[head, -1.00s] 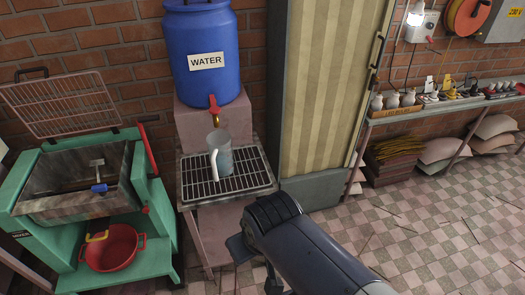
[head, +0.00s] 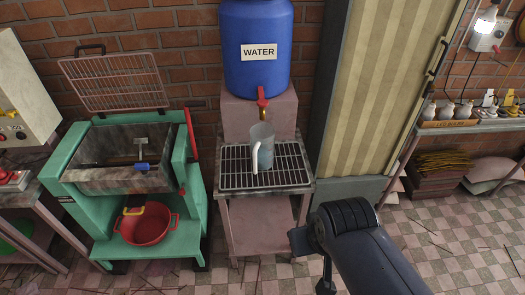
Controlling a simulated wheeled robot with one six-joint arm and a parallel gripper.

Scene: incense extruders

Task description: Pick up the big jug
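The big jug (head: 264,149) is a clear, see-through jug with a white handle on its front left side. It stands upright on the metal grate (head: 236,178) of a small stand, below the tap of the blue water barrel (head: 257,60). What is inside the jug is hard to tell. My arm reaches in from the bottom right, in front of and to the right of the stand. A dark part at the arm's end shows near the stand's right leg, but the gripper's fingers are not clearly visible. Nothing of mine touches the jug.
Left of the stand is a green machine (head: 84,209) with a metal trough and a raised wire guard (head: 115,82). A red basin (head: 147,225) sits on its lower shelf. A striped cabinet (head: 385,90) stands to the right. The checkered floor (head: 440,240) at the right is mostly clear.

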